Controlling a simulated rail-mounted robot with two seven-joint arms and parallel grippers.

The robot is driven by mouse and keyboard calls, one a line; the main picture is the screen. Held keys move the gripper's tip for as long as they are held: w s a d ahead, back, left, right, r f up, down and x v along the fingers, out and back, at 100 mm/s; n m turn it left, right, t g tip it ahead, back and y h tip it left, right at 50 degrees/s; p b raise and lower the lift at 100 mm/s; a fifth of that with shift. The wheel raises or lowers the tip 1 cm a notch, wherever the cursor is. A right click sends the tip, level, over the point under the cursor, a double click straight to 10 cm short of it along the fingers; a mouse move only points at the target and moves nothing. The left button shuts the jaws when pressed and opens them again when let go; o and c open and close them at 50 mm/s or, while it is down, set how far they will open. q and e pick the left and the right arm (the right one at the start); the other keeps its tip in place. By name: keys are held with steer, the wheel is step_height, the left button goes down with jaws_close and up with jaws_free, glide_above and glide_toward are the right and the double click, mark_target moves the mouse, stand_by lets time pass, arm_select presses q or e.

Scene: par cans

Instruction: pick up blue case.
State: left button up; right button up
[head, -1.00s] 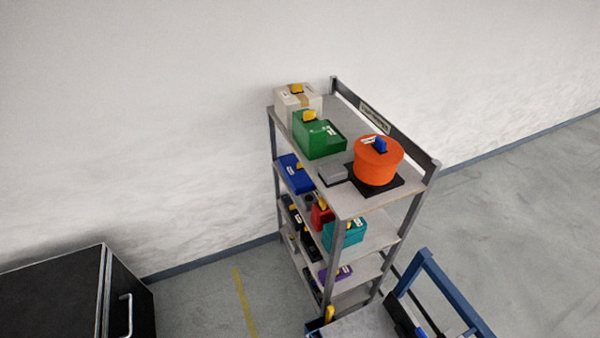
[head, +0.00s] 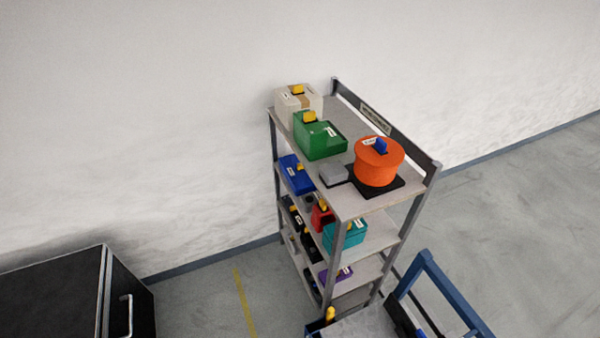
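The blue case (head: 294,175) sits on the second shelf of the grey shelf rack, near its left end, with a yellow tab on it. The top shelf above hides part of it. Neither of my grippers shows in the head view.
The rack's top shelf (head: 334,191) carries a beige box (head: 287,104), a green case (head: 318,140), a small grey block (head: 333,174) and an orange round can (head: 378,162). Red (head: 321,216) and teal (head: 345,234) cases sit lower. A blue-framed cart (head: 452,300) stands in front; a black cabinet (head: 50,298) is left.

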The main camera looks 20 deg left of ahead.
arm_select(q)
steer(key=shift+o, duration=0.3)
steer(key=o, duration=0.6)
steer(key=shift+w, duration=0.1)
